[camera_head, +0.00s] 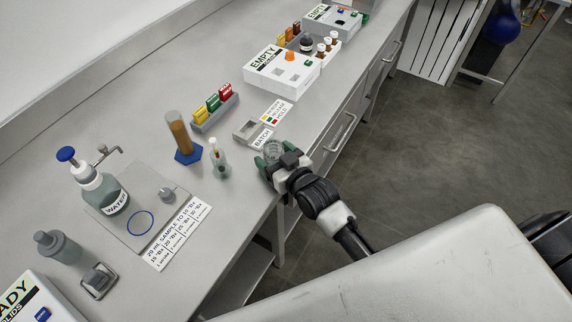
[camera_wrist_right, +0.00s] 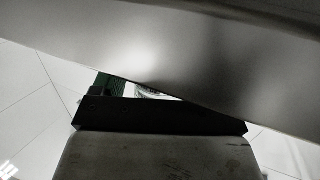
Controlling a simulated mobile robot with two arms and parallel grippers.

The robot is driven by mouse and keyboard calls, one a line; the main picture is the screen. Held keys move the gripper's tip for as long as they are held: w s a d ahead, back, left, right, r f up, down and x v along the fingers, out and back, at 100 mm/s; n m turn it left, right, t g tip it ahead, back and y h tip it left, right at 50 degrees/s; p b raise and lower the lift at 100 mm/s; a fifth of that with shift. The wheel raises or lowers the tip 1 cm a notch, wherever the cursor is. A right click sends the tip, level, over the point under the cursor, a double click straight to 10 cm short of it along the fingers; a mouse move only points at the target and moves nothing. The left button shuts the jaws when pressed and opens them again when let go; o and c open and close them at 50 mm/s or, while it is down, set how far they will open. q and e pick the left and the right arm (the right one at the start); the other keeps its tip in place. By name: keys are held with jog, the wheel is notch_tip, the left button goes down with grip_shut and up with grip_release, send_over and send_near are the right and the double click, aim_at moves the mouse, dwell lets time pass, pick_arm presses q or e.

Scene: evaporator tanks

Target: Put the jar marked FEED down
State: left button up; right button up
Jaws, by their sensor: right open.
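A small clear jar (camera_head: 272,148) stands at the front edge of the bench, by the green fingertips of my right gripper (camera_head: 270,161). No marking can be read on it, so I cannot tell whether it is the FEED jar. My right gripper is open, its fingers close around or beside the jar; whether they touch it is hidden. In the right wrist view a green finger (camera_wrist_right: 104,84) and a pale sliver, perhaps the jar, show behind the dark gripper body. My left gripper is not in view.
The grey bench (camera_head: 135,95) runs along the left. Near the jar are a BATCH card (camera_head: 262,137), a small grey tray (camera_head: 247,131), a dropper bottle (camera_head: 217,158) and a brown cylinder (camera_head: 181,137). A white EMPTY box (camera_head: 283,72) stands farther back.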

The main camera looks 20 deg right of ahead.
jog(key=v, duration=1.1)
jog(key=shift+s+b, duration=0.35)
jog(key=shift+b, duration=0.1)
jog(key=shift+d+f, duration=0.1)
jog(key=shift+d, duration=0.05)
jog(key=s+d+f+g+h, duration=0.1)
jog(key=s+d+f+g, duration=0.2)
jog(key=f, duration=1.1)
jog(key=s+f+g+h, duration=0.2)
jog(key=s+f+g, duration=0.2)
jog(key=f, duration=1)
jog(key=s+d+f+g, duration=0.1)
jog(key=s+f+g, duration=0.2)
jog(key=s+f, duration=0.6)
jog(key=s+d+f+g+h, duration=0.1)
jog(key=s+f+g, duration=0.3)
jog(key=s+f, duration=0.5)
jog(key=s, duration=0.7)
jog(key=shift+s+d+m+g, duration=0.15)
jog(key=shift+d+m+g, duration=0.05)
jog(key=shift+m+g, duration=0.1)
